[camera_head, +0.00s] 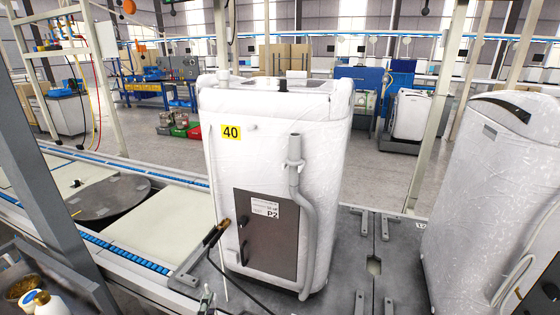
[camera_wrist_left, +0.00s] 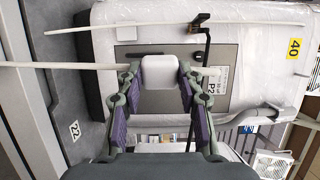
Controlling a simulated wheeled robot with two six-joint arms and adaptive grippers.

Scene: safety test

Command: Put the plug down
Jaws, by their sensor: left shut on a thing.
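My left gripper (camera_wrist_left: 162,75) is shut on a white block (camera_wrist_left: 159,71) between its fingertips. This block may be the plug, but I cannot tell for sure. A white-wrapped machine (camera_head: 265,130) stands ahead, with a yellow 40 label and a dark P2 panel (camera_head: 266,237). A black fitting (camera_head: 215,233) with a brown tip is at the panel's left edge, with a dark cable. It also shows in the wrist view (camera_wrist_left: 199,22). My right gripper is not in view.
A ribbed grey hose (camera_head: 307,225) hangs on the machine's front. A second wrapped machine (camera_head: 490,180) stands at the right. Grey plates (camera_head: 400,262) lie between them. A conveyor with blue edging and a dark round plate (camera_head: 105,197) is at the left. Bottles (camera_head: 42,302) stand at bottom left.

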